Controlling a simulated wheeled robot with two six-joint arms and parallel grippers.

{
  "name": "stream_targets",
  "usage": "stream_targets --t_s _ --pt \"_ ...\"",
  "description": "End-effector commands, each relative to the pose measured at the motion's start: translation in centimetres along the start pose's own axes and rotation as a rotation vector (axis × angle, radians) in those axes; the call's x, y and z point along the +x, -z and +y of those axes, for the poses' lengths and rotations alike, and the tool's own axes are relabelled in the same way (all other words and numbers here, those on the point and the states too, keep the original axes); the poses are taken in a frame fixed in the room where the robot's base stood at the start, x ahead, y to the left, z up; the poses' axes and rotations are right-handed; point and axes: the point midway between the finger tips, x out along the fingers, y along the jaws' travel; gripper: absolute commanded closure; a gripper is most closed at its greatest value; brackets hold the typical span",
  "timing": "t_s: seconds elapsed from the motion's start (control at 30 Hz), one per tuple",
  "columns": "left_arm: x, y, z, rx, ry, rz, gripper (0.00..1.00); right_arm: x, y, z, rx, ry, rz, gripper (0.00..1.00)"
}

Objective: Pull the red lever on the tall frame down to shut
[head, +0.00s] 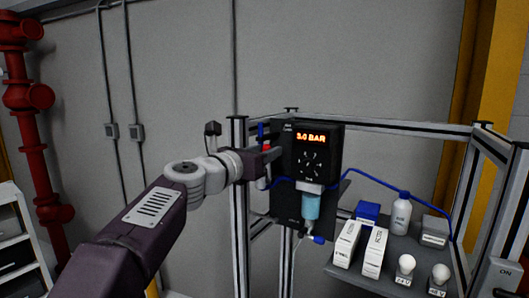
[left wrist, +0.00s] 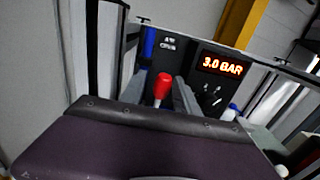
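The red lever (left wrist: 162,86) shows its rounded knob in the left wrist view, beside the dark panel with the lit "3.0 BAR" display (head: 311,137). In the head view only a small red part (head: 266,147) shows by the panel's left edge; my gripper hides the rest. My left gripper (head: 272,160) is at the lever. In the left wrist view its two grey fingers (left wrist: 160,78) stand apart, one on each side of the red knob. I see no clear grip on it. My right gripper is not in view.
The tall metal frame's post (head: 239,200) stands close to my left wrist. A blue upright part (head: 261,130) is just above the lever. A shelf (head: 352,275) at right holds boxes, a white bottle (head: 401,214) and bulbs. A blue hose (head: 370,184) crosses the frame.

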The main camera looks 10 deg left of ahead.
Motion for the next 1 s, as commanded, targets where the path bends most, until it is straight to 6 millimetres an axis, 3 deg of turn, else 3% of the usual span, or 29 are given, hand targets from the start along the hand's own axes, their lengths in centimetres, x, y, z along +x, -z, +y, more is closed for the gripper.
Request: stream_targets --t_s 0.57,1.0 --pt "-0.1 0.0 0.0 0.0 -0.001 -0.001 0.82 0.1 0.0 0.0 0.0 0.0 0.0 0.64" --pt "-1.7 0.3 0.0 -0.001 0.0 -0.001 0.82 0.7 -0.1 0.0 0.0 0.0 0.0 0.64"
